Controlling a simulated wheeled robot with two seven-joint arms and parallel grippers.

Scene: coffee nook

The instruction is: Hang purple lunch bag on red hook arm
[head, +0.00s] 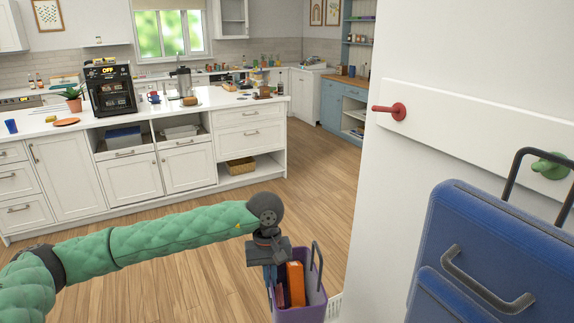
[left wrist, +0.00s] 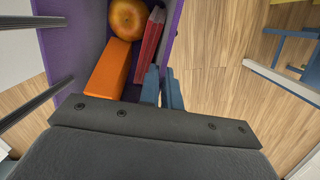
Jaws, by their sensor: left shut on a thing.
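The purple lunch bag (head: 313,300) is low in the head view, open at the top, with a dark handle standing up on its right. My left gripper (head: 270,275) is shut on the bag's near-left edge; the exact grip is partly hidden. In the left wrist view the bag (left wrist: 60,58) holds an orange box (left wrist: 106,70), a red flat item (left wrist: 148,40) and a round orange fruit (left wrist: 128,18). The gripper's blue fingers (left wrist: 162,88) are close together at the bag's wall. The red hook arm (head: 391,111) sticks out bare from a white wall board, above and right of the bag.
A blue bag (head: 480,245) with dark handles fills the lower right, below a green hook (head: 551,166) on the same board (head: 470,125). A white counter (head: 60,130) stands behind at left. Open wood floor (head: 310,180) lies between.

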